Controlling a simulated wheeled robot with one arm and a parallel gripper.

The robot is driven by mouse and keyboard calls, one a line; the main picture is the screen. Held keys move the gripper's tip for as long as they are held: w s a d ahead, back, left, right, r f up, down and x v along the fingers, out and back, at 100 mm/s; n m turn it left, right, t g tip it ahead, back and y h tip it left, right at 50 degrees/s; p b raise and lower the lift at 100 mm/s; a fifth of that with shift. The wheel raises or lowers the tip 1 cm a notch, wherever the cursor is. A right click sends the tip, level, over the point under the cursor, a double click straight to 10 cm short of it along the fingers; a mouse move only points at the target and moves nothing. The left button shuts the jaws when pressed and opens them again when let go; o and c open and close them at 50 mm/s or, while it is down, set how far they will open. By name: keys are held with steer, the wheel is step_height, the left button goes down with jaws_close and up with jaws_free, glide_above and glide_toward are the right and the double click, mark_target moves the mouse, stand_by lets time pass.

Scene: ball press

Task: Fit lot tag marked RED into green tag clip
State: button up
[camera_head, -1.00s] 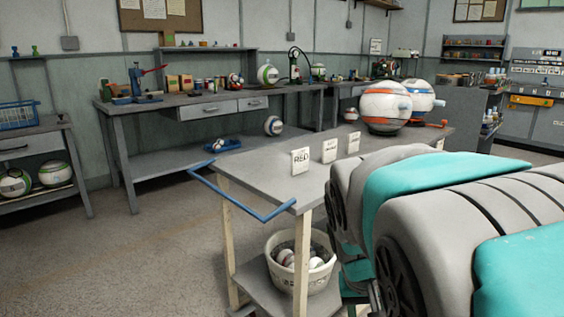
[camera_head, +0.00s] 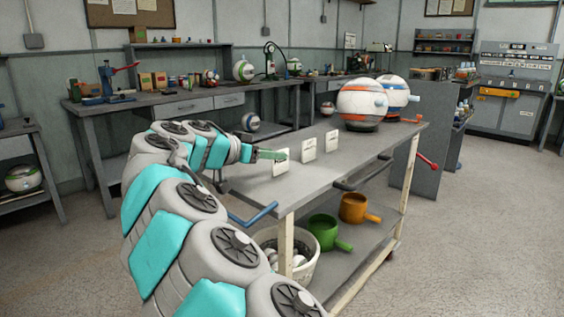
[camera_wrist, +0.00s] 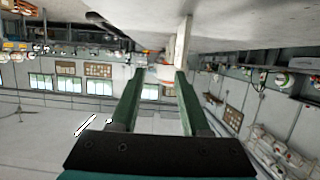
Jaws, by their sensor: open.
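The lot tag marked RED (camera_head: 281,168) is a small white card standing upright on the grey cart top. Its lettering is not legible now but read RED in the earlier head view. My gripper (camera_head: 273,155) is level with the tag's upper part, its green fingers overlapping it in the picture. I cannot tell whether they touch it. In the wrist view my gripper (camera_wrist: 156,72) is open, with its two green fingers apart. What lies between the tips there is unclear. I cannot pick out the green tag clip in either view.
Two more white tags, a middle one (camera_head: 309,150) and a far one (camera_head: 332,141), stand behind on the cart (camera_head: 330,172). An orange-banded ball (camera_head: 365,103) sits at its far end. A green pot (camera_head: 324,231) and an orange pot (camera_head: 355,208) are on the lower shelf.

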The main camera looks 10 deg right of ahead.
mark_target(280, 174)
steer(key=shift+w+a+f, duration=0.75)
steer(key=shift+a+f, duration=0.15)
steer(key=shift+f, duration=0.05)
steer(key=shift+x, duration=1.2)
steer(key=w+d, duration=0.1)
steer(key=w+d+p, duration=0.1)
steer(key=w+d, duration=0.1)
steer(key=shift+w+d+f+p, duration=0.15)
steer(key=shift+w+f+p, duration=0.05)
steer(key=shift+f+p, duration=0.15)
steer(key=shift+w+d+f, duration=0.1)
steer(key=shift+w+d, duration=0.1)
steer(key=shift+d, duration=0.05)
steer(key=shift+c, duration=0.3)
jaws_close()
